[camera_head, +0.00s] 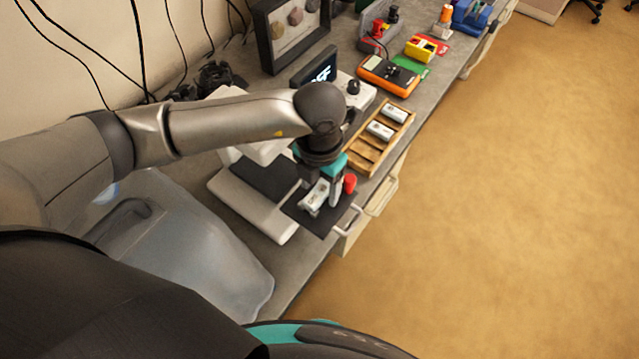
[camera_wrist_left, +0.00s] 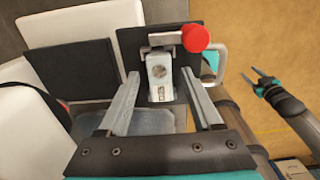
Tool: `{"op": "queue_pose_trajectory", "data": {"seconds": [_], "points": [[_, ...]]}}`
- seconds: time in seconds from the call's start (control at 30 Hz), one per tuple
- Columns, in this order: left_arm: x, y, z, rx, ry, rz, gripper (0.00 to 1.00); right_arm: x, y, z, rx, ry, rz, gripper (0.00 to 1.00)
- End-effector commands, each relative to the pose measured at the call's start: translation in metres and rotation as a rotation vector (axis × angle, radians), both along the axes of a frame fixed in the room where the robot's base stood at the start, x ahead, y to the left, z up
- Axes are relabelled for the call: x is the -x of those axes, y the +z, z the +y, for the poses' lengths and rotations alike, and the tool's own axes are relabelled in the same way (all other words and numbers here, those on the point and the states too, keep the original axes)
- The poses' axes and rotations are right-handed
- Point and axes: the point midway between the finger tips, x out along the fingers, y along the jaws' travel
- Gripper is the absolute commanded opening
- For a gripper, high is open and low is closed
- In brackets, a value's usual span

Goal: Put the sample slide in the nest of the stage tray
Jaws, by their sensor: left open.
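The sample slide (camera_wrist_left: 158,70), a pale block with a small brownish window, lies on the dark stage tray (camera_wrist_left: 131,47) against grey metal nest parts; I cannot tell if it is fully seated. It also shows in the head view (camera_head: 315,194). A red knob (camera_wrist_left: 195,38) on a metal arm sits beside the slide's far end. My left gripper (camera_wrist_left: 160,77) is open, a finger on either side of the slide, with gaps showing. My right gripper (camera_wrist_left: 263,82) is off to the right over the floor, fingers apart and empty.
A wooden rack (camera_head: 366,157) with two similar pale slides stands behind the tray. An orange meter (camera_head: 388,75) and a small screen lie farther along the bench. The white microscope base (camera_head: 252,208) is left of the tray. A handle sticks out at the tray's right edge.

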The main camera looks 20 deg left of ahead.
Motion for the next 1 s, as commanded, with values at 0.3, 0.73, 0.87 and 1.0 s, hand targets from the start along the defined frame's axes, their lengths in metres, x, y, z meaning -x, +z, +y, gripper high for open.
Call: {"op": "queue_pose_trajectory", "data": {"seconds": [0.3, 0.73, 0.87, 1.0], "points": [[-0.001, 0.030, 0.000, 0.002, -0.002, -0.006, 0.66, 0.000, 0.000, 0.000, 0.000, 0.000, 0.000, 0.50], [-0.001, 0.112, 0.000, 0.001, -0.001, -0.004, 0.66, 0.000, -0.009, 0.000, 0.000, 0.000, 0.001, 0.50], [0.000, 0.121, 0.000, 0.000, 0.000, -0.001, 0.66, 0.000, -0.010, 0.000, 0.000, 0.000, 0.001, 0.50], [0.000, 0.123, 0.000, 0.000, 0.000, 0.000, 0.66, 0.000, -0.010, 0.000, 0.000, 0.000, 0.001, 0.50]]}}
